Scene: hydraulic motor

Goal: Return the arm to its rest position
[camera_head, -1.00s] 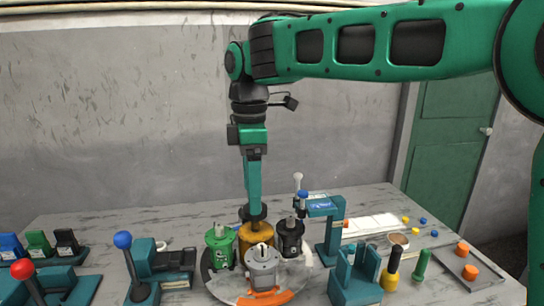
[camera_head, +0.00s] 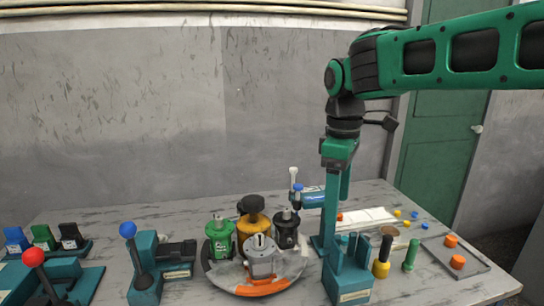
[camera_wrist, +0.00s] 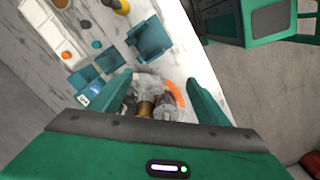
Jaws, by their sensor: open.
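My gripper (camera_head: 338,195) hangs pointing down from my green arm, over the right half of the table in the head view. In the wrist view my gripper (camera_wrist: 158,90) shows its two green fingers spread apart with nothing held between them. Below and beyond the fingers is the round turntable (camera_head: 268,286) with its orange marking. It carries a green motor (camera_head: 220,238), a yellow motor (camera_head: 252,218), a black motor (camera_head: 286,232) and a grey motor (camera_head: 262,257). The fingertips are partly hidden behind teal fixtures in the head view.
A teal holder (camera_head: 347,275) stands right of the turntable, with yellow (camera_head: 382,262) and green (camera_head: 410,256) pegs beside it. A tray (camera_head: 472,262) holds orange parts. Levers with blue (camera_head: 128,229) and red (camera_head: 33,257) knobs stand left. Open air lies above the table.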

